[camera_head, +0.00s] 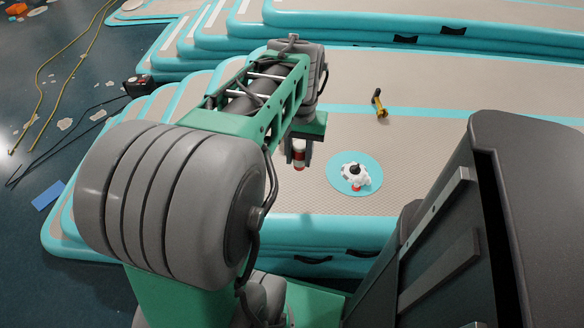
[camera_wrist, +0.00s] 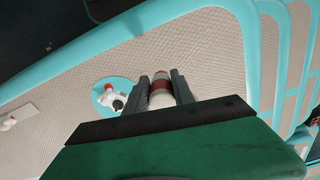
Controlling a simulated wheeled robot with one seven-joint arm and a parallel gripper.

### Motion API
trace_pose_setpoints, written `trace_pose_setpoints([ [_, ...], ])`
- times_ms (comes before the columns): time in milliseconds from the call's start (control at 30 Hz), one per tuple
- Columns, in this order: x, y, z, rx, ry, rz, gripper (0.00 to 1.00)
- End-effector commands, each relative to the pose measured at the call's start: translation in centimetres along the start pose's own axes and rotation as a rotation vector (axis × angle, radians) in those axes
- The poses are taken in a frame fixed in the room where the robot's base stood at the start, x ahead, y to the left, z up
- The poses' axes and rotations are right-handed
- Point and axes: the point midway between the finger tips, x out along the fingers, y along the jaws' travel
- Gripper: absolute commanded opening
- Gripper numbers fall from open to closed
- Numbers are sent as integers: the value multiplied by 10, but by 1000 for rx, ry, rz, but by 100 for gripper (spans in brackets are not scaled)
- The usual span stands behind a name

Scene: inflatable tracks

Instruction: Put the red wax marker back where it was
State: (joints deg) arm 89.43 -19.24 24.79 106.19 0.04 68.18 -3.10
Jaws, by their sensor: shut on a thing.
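The red wax marker (camera_head: 299,157) is a short cylinder with a red band and pale parts. In the head view it hangs upright below my gripper (camera_head: 305,150), above the inflatable track. In the wrist view the marker (camera_wrist: 160,90) sits between the two fingers of my gripper (camera_wrist: 161,82), which is shut on it. The fingers hide part of its sides. The gripper is to the left of a round teal disc (camera_head: 337,183) in the head view. The disc also shows in the wrist view (camera_wrist: 98,97).
A white lumpy object (camera_head: 355,174) with dark and red parts sits on the disc. Stacked teal-edged tracks rise behind. Cables and scraps lie on the dark floor at left.

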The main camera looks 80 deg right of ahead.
Motion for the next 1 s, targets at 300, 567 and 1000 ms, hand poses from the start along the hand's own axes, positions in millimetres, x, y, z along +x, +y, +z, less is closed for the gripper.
trace_pose_setpoints([
  [300, 53, -22, -37, -1, -1, 0, 0],
  [567, 90, -26, -42, -1, -1, 0, 0],
  [1000, 93, -26, -42, -1, 0, 0, 37],
])
